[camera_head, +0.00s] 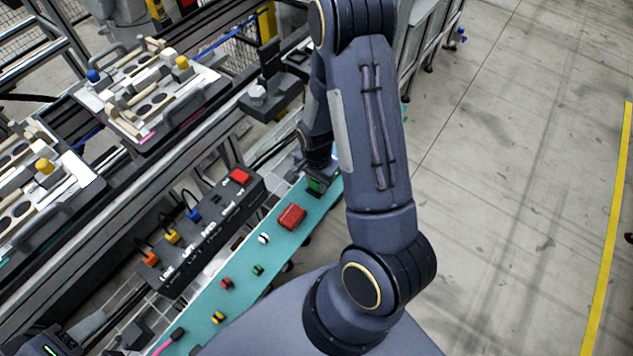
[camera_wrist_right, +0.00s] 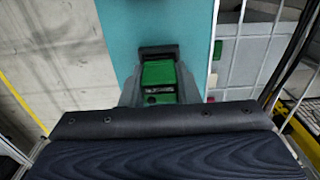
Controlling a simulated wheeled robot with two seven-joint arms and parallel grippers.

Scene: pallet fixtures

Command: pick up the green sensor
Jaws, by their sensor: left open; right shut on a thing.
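The green sensor (camera_head: 316,186) shows at the far end of the turquoise strip, partly hidden by my right gripper (camera_head: 318,172). In the right wrist view the green sensor (camera_wrist_right: 158,74) sits between the two grey fingers of my right gripper (camera_wrist_right: 160,88), which is shut on it. The turquoise surface lies behind it; I cannot tell whether the sensor still touches it. My left gripper (camera_head: 128,338) is open at the bottom left, only partly in view.
The turquoise strip (camera_head: 195,308) also carries a red block (camera_head: 291,217) and several small coloured parts. A black box (camera_head: 205,232) with coloured connectors stands beside it. Pallet fixtures (camera_head: 150,95) lie at the upper left. Floor at the right is clear.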

